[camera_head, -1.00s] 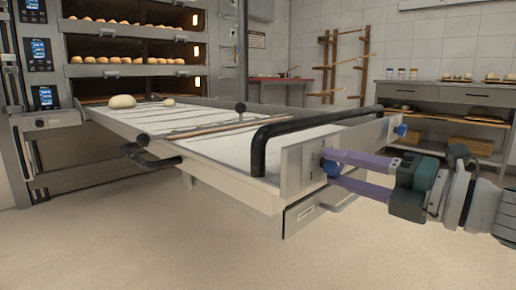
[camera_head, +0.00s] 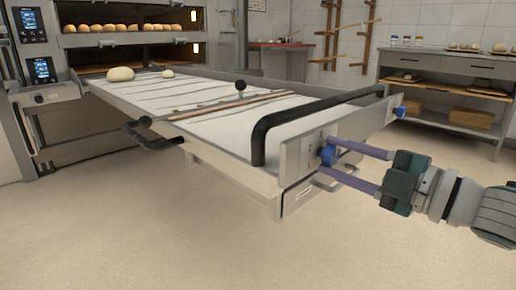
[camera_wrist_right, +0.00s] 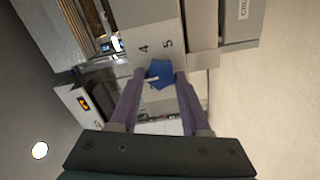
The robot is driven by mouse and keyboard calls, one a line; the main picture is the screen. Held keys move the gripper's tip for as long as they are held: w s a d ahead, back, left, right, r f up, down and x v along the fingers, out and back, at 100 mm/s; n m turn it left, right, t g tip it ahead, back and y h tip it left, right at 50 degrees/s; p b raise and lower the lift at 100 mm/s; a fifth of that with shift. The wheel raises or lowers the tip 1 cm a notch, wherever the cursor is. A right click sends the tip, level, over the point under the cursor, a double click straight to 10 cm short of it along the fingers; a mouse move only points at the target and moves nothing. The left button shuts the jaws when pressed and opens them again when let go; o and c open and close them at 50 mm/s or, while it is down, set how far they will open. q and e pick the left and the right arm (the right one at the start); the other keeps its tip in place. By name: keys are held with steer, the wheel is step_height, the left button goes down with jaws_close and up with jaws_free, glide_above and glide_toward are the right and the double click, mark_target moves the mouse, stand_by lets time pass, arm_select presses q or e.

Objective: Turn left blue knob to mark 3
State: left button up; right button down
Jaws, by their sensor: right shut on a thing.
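The left blue knob (camera_head: 327,155) is on the grey end panel of the loader table. My right gripper (camera_head: 326,157) has its two purple fingers on either side of it, shut on it. In the right wrist view the knob (camera_wrist_right: 160,73) sits between the fingertips (camera_wrist_right: 158,76). It has a pale pointer line towards its lower left. The numbers 4 and 5 show on the panel just above it in that view; a mark 3 cannot be made out. A second blue knob (camera_head: 399,112) is further right on the panel. My left gripper is not in view.
A black bar handle (camera_head: 300,118) rises over the table's near end. Dough pieces (camera_head: 120,74) lie on the white loader table (camera_head: 215,133). The deck oven (camera_head: 75,55) is at the left, a shelf bench (camera_head: 440,58) at the back right. The floor in front is clear.

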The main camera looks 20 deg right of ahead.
stand_by(0.5)
steer(key=shift+c, duration=1.8)
jaws_free()
steer(key=shift+s, duration=0.1)
steer(key=shift+s+d, duration=0.15)
steer(key=shift+s, duration=0.15)
steer(key=p+v, duration=0.3)
steer(key=v, duration=0.6)
